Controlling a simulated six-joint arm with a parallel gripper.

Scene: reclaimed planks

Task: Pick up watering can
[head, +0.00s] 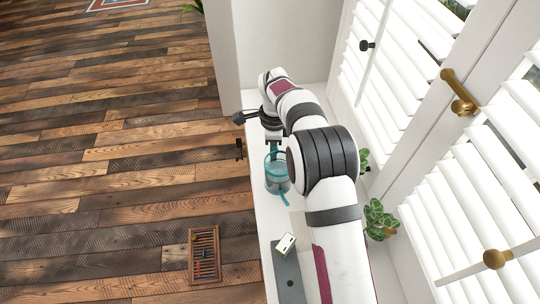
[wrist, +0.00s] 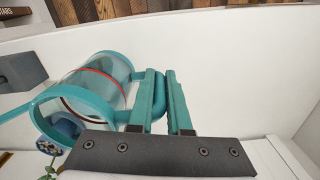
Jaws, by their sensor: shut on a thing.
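The watering can (head: 277,178) has a clear body with teal trim and stands out below my arm, over the white ledge in the head view. In the wrist view the can (wrist: 98,72) shows a teal rim, a red band and a teal spout reaching left. My gripper (wrist: 162,78) has its two teal fingers shut on the can's teal handle at the right of the body. In the head view my gripper (head: 273,149) is partly hidden by my own wrist. I cannot tell whether the can touches the ledge.
The white ledge (head: 257,205) is narrow, with wood floor to the left and white shutters (head: 455,190) to the right. A potted plant (head: 378,220) stands right of my arm. A grey block (wrist: 20,72) shows in the wrist view.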

